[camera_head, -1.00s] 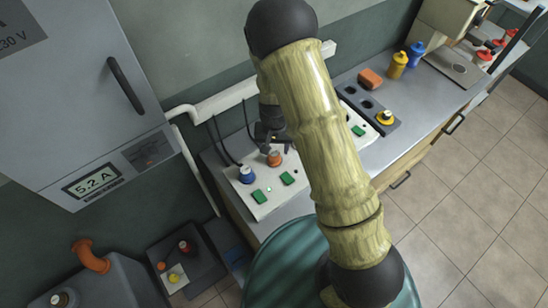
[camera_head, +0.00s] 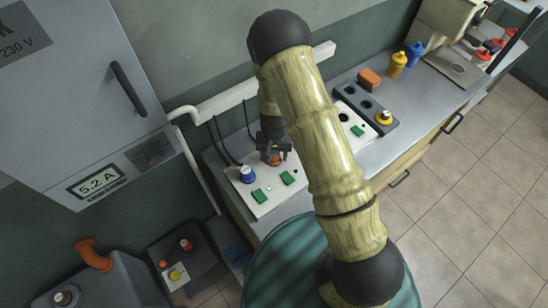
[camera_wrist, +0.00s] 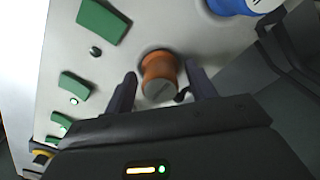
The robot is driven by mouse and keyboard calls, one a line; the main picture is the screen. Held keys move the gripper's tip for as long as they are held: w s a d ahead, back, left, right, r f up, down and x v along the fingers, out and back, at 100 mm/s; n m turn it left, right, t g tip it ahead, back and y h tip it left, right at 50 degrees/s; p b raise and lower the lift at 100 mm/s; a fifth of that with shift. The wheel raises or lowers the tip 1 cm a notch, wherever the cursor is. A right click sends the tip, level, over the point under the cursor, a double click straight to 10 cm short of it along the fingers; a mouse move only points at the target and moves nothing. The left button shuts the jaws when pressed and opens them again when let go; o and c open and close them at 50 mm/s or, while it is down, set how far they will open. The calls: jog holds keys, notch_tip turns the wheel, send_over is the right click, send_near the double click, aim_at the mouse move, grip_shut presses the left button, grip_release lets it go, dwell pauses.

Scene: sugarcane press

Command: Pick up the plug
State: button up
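An orange plug (camera_head: 275,160) sits upright on the white panel (camera_head: 265,209) on the bench. My gripper (camera_head: 274,151) is over the orange plug. In the wrist view my gripper (camera_wrist: 160,90) is open, one finger on each side of the orange plug (camera_wrist: 159,76), with gaps visible beside it. The blue plug shows at the top right (camera_wrist: 240,4).
Green switches (camera_head: 287,177) are beside the plugs. Black cables (camera_head: 221,140) run down the wall behind. An orange block (camera_head: 369,78), a yellow bottle (camera_head: 397,66) and a blue bottle (camera_head: 414,53) stand farther right. A grey cabinet (camera_head: 75,90) is at left.

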jog(key=c, duration=0.9)
jog(key=shift+r, duration=0.1)
notch_tip(320, 180, up, 10)
jog(key=shift+f+b, duration=0.1)
jog(key=shift+b, duration=0.75)
